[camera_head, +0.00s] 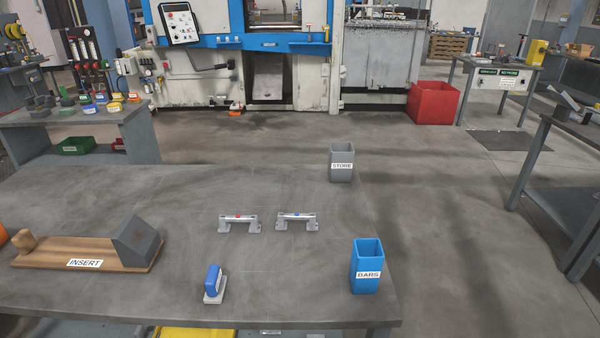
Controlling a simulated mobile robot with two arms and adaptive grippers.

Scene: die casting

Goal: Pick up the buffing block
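What looks like the buffing block (213,284) stands near the front edge of the grey table (190,200). It has a rounded blue upper part on a pale grey base, and nothing touches it. Neither of my grippers shows in the head view.
Two metal handle-shaped bars (240,219), (297,217) with red and blue marks lie behind the block. A blue BARS bin (366,270) stands right, a grey STORE bin (342,165) farther back. A wooden INSERT fixture (88,257) lies left. Table around the block is clear.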

